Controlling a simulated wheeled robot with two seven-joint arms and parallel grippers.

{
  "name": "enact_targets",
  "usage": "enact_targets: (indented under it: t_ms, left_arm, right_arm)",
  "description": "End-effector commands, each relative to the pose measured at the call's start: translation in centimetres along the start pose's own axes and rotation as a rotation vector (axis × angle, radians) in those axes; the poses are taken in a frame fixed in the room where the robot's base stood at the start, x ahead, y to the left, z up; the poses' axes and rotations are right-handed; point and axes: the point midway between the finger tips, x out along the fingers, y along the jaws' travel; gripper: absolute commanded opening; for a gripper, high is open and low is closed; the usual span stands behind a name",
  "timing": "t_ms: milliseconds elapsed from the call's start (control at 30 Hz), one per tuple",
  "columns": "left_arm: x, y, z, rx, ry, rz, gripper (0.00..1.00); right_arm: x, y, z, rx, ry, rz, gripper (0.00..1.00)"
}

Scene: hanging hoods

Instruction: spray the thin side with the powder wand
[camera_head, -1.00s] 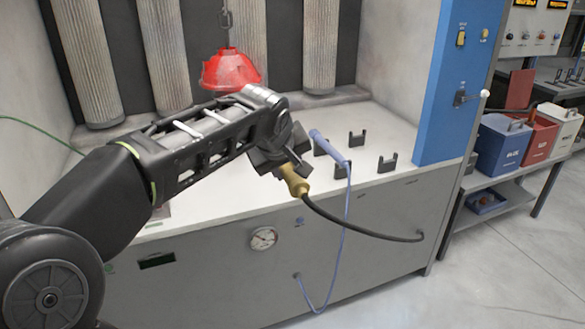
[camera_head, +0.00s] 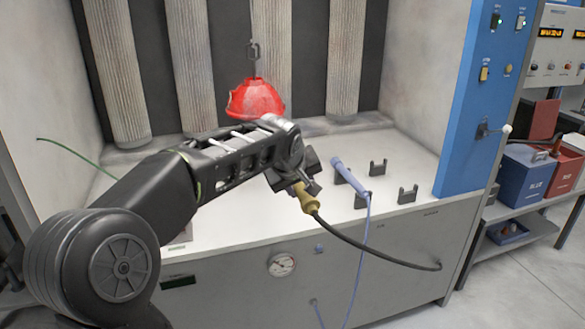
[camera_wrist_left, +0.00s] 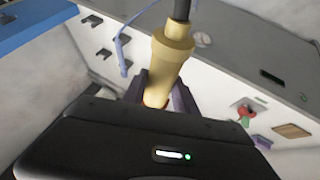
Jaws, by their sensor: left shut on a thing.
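My left gripper (camera_head: 297,186) is shut on the yellow powder wand (camera_head: 306,198), whose black hose runs to the front panel of the booth. In the left wrist view the wand (camera_wrist_left: 167,62) stands between the fingers, and its far end is hidden by the gripper body. A red hood (camera_head: 255,99) hangs from a hook and chain inside the booth, behind and above the gripper and apart from it. I cannot tell which side of the hood is thin. My right gripper is not in view.
A blue wand (camera_head: 350,178) with a blue cable rests on a black holder; other empty holders (camera_head: 408,194) stand on the white booth floor (camera_head: 330,225). A blue panel (camera_head: 478,120) edges the booth at right. Blue and red bins (camera_head: 526,176) stand beyond it. A green line hangs at left.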

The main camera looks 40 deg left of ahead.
Motion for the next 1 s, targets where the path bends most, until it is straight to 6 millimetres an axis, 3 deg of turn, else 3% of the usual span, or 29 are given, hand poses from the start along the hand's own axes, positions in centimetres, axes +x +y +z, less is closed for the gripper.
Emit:
enact_targets:
  t_ms: [433,800,1000]
  left_arm:
    - [-0.3,0.2,-0.2,0.001,0.004,0.003,0.00]
    - [-2.3,1.2,-1.5,0.000,0.004,0.004,0.00]
    - [-2.5,1.3,-1.7,0.000,0.004,0.003,0.00]
  right_arm:
    - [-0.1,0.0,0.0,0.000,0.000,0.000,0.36]
    - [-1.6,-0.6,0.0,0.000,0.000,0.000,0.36]
    - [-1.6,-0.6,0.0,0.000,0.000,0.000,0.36]
